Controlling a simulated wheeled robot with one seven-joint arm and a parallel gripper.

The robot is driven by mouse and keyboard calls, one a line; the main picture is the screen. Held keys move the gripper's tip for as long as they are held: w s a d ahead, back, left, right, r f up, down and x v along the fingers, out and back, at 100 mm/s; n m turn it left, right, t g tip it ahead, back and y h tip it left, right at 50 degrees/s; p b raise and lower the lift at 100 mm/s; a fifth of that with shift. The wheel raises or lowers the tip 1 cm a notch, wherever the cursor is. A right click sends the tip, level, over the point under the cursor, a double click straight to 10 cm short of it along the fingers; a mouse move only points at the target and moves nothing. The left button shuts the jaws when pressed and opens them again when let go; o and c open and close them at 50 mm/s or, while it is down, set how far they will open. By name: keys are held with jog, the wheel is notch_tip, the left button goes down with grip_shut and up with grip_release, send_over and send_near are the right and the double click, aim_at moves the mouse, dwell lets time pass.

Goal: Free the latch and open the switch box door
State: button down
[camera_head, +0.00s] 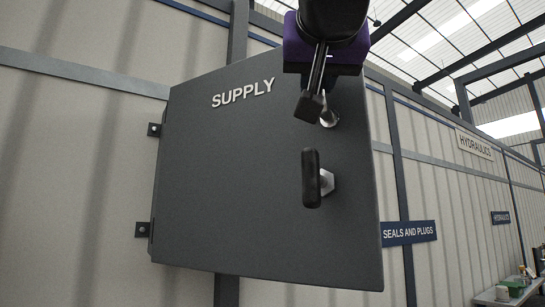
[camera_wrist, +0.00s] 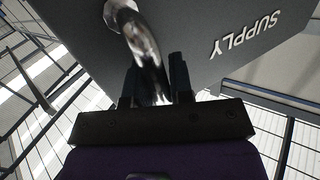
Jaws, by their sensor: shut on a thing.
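The dark grey switch box door (camera_head: 230,170) is marked SUPPLY and fills the middle of the head view. The box hangs on the wall, and its door looks shut. A black latch handle (camera_head: 311,180) stands upright on a bright metal plate at the door's right side. Above it is a shiny curved metal pull (camera_head: 329,117), mostly hidden by my gripper (camera_head: 312,104). In the wrist view the metal pull (camera_wrist: 140,38) curves from the door (camera_wrist: 190,35) down between the two dark fingers of my gripper (camera_wrist: 153,68), which are shut on it. The latch handle is not visible there.
Dark brackets (camera_head: 154,129) show at the box's left edge. A blue SEALS AND PLUGS sign (camera_head: 409,232) is on the wall to the right. A bench (camera_head: 505,293) with small items stands far right. Room in front of the door looks clear.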

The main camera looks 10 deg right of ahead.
jog(key=shift+n+t, duration=0.3)
jog(key=shift+t, duration=0.2)
jog(key=s+a, duration=0.2)
jog(key=a, duration=0.1)
jog(key=s+a, duration=0.1)
jog(key=shift+a, duration=0.4)
jog(key=c, duration=1.3)
grip_release()
jog(key=shift+s, duration=0.1)
jog(key=shift+o, duration=1.2)
jog(key=shift+s+d, duration=0.15)
jog(key=shift+s, duration=0.05)
jog(key=shift+w, duration=0.1)
jog(key=s+d+r, duration=0.1)
jog(key=s+d, duration=0.1)
jog(key=s, duration=0.5)
jog(key=shift+s+d+m+g, duration=0.35)
jog(key=shift+s+m+g, duration=0.05)
jog(key=shift+r, duration=0.1)
jog(key=shift+c, duration=0.2)
